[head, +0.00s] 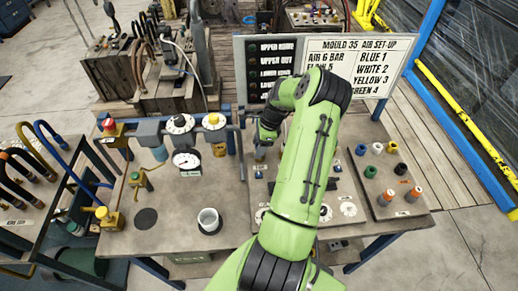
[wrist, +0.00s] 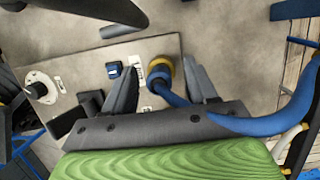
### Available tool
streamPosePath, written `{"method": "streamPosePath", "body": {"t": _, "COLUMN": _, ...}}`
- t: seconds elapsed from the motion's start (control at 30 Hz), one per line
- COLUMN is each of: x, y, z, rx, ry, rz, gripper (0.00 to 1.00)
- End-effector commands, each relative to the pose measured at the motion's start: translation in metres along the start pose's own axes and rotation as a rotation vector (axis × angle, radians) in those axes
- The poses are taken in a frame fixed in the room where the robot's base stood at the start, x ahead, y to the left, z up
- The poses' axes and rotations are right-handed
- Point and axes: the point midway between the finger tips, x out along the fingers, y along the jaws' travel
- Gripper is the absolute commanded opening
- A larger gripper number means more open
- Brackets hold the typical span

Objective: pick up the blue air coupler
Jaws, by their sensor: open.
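In the wrist view, a blue air coupler (wrist: 158,74) with a yellow collar stands on the grey-brown panel, joined to a blue hose (wrist: 173,98). My gripper (wrist: 161,68) is open, with one dark finger on each side of the coupler and gaps showing. Its palm hides part of the hose. In the head view, my gripper (head: 264,140) is over the middle of the bench, and a small blue part (head: 260,153) shows just below it. My arm hides much of the panel there.
A board with several coloured fittings (head: 391,210) lies on the right of the bench. A sign (head: 348,60) rises behind. A small blue-topped block (wrist: 114,70) sits left of the coupler.

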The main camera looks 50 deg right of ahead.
Motion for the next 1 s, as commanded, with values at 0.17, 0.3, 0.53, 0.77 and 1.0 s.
{"method": "streamPosePath", "body": {"t": 0.17, "x": -0.001, "y": 0.0, "z": 0.0, "rx": 0.0, "ry": 0.0, "rz": -0.001, "gripper": 0.52}}
{"method": "streamPosePath", "body": {"t": 0.3, "x": -0.001, "y": 0.0, "z": 0.0, "rx": 0.0, "ry": 0.0, "rz": -0.001, "gripper": 0.31}}
{"method": "streamPosePath", "body": {"t": 0.53, "x": -0.001, "y": 0.0, "z": 0.0, "rx": 0.0, "ry": 0.0, "rz": -0.001, "gripper": 0.0}}
{"method": "streamPosePath", "body": {"t": 0.77, "x": -0.004, "y": -0.001, "z": 0.001, "rx": -0.001, "ry": 0.001, "rz": -0.002, "gripper": 0.0}}
{"method": "streamPosePath", "body": {"t": 1.0, "x": -0.054, "y": -0.001, "z": 0.016, "rx": -0.002, "ry": 0.003, "rz": -0.007, "gripper": 0.0}}
